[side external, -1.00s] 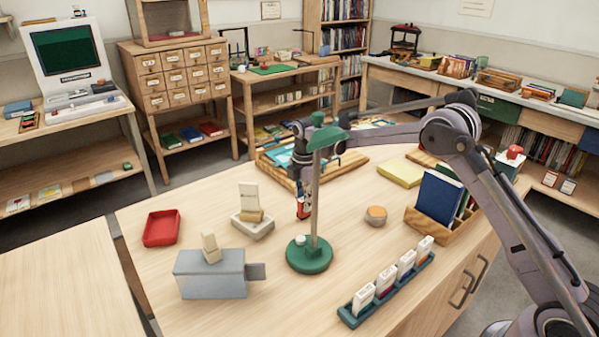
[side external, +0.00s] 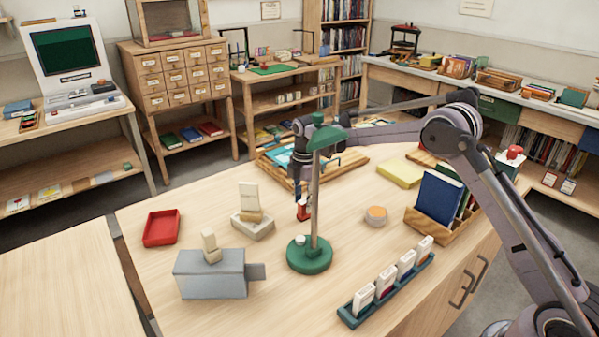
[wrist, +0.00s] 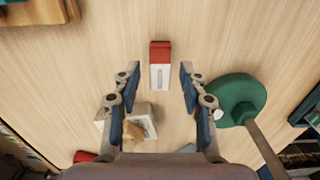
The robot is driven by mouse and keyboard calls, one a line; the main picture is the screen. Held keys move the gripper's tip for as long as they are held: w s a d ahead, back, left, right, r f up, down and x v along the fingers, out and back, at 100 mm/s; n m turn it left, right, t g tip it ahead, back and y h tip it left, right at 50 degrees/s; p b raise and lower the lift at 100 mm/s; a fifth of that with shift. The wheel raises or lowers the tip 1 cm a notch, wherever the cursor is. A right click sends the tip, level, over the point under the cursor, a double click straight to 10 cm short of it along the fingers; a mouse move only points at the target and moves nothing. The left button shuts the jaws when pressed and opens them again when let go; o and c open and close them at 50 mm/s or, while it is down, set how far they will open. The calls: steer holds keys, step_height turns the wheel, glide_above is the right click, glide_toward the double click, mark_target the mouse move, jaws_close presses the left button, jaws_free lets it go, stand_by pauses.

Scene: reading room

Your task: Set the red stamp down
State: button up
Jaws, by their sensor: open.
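The red stamp (side external: 303,212) is on the light wooden table, just left of the green stand's post in the side view. In the wrist view the red stamp (wrist: 160,66) shows a red end and a pale labelled part. My gripper (wrist: 159,80) is open, with one blue-padded finger on each side of the stamp and a clear gap to both. In the side view my gripper (side external: 304,183) is above the stamp, partly hidden by the green stand (side external: 309,255).
A red tray (side external: 161,228), a grey box (side external: 210,275) and a pale block with an upright piece (side external: 252,228) stand to the left. A round orange-topped pot (side external: 376,215), a book rack (side external: 435,222) and a rack of white pieces (side external: 390,289) stand to the right.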

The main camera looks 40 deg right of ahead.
mark_target(304, 201)
step_height(304, 201, up, 11)
stand_by(0.4)
steer(key=shift+r, duration=0.1)
steer(key=a+r+n+t, duration=0.1)
steer(key=a+r+t, duration=0.3)
steer(key=a+r, duration=0.5)
steer(key=s+a+r+t+y, duration=0.1)
steer(key=s+a+r, duration=0.2)
steer(key=s+r, duration=0.4)
steer(key=s+a+r+t+y, duration=0.1)
steer(key=s+a+r+t, duration=0.1)
steer(key=s+r, duration=0.5)
steer(key=s+f+m+g, duration=0.1)
steer(key=s+f, duration=0.2)
steer(key=s, duration=0.5)
steer(key=s+f+g, duration=0.1)
steer(key=s+f, duration=0.2)
steer(key=s, duration=0.6)
steer(key=d+f+m+t+h, duration=0.2)
steer(key=d+f+m, duration=1)
steer(key=m, duration=0.6)
step_height(304, 201, down, 2)
steer(key=shift+d+f, duration=0.15)
steer(key=shift+d, duration=0.15)
